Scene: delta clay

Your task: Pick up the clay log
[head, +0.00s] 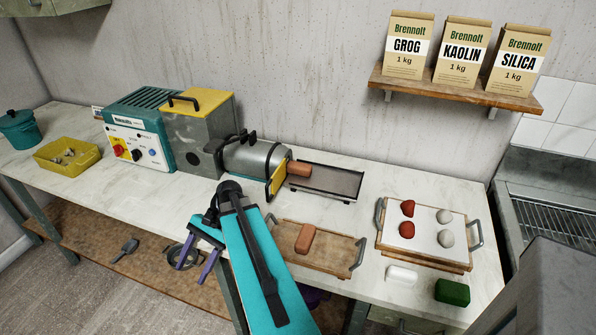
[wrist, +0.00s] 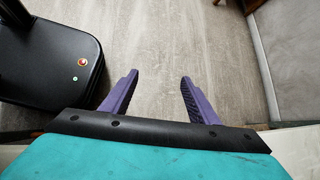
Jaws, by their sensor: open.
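A terracotta clay log (head: 299,169) pokes out of the mouth of the grey extruder barrel (head: 252,155), over a dark outfeed tray (head: 330,181). A second terracotta clay piece (head: 306,238) lies on a wooden board with handles (head: 340,252) nearer the front. My gripper (head: 197,268) is open and empty, left of that board and by the bench's front edge. In the wrist view its purple fingers (wrist: 158,82) stand apart with only floor between them. No clay shows in the wrist view.
A handled board (head: 385,240) carries red and pale clay lumps at the right. A white block (head: 402,274) and a green block (head: 452,292) lie before it. A yellow tray (head: 50,160) and teal pot (head: 18,130) stand left. The bench front between them is mostly clear.

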